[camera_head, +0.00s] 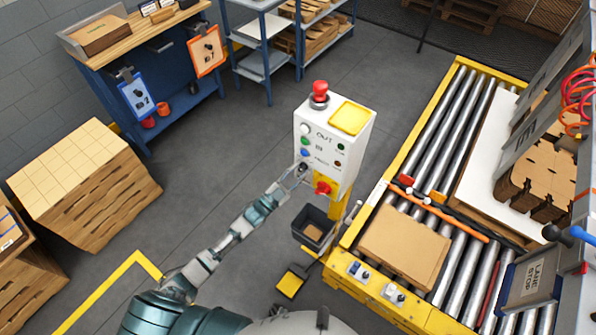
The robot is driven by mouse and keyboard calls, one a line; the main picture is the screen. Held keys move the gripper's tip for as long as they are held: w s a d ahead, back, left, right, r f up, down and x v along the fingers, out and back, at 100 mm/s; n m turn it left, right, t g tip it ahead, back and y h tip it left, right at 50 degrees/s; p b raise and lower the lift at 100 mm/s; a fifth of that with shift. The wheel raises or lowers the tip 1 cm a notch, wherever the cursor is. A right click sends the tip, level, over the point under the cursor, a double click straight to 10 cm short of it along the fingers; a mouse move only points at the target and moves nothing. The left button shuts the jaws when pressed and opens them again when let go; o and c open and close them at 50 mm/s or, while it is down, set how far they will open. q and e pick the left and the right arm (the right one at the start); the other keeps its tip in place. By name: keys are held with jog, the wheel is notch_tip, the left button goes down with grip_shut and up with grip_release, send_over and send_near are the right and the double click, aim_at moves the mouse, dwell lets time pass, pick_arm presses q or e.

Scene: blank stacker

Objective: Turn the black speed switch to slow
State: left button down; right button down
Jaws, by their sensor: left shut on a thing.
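The white control box (345,160) stands on a yellow post in the middle of the head view. The black speed switch (304,167) is small and dark, at the lower left of its front face, below a blue button (304,153). My left gripper (299,171) reaches up from the lower left and is shut on the black switch. Its fingers cover part of the switch, so I cannot tell which way the switch points. My right gripper is not in view.
A red and yellow knob (322,188) sits just right of my left fingers. A red mushroom button (320,90) tops the box. A black bin (313,228) hangs below. The roller conveyor (462,115) stands to the right. Open floor (210,170) lies to the left.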

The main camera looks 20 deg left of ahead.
pick_arm(q)
jog(key=shift+d, duration=0.1)
jog(key=shift+n+t+y, duration=0.3)
jog(key=shift+n, duration=0.4)
jog(key=n+t+y, duration=0.1)
jog(key=n, duration=0.3)
jog(key=shift+y, duration=0.4)
jog(key=n+t+y, duration=0.1)
jog(key=n+y, duration=0.1)
jog(key=n, duration=0.2)
jog(key=shift+r+p, duration=0.15)
jog(key=shift+p, duration=0.2)
jog(key=n+y+p, duration=0.1)
jog(key=n+y, duration=0.1)
jog(key=n, duration=0.2)
jog(key=n+y, duration=0.2)
jog(key=n, duration=0.2)
jog(key=shift+r+t+p, duration=0.15)
jog(key=shift+t+p, duration=0.25)
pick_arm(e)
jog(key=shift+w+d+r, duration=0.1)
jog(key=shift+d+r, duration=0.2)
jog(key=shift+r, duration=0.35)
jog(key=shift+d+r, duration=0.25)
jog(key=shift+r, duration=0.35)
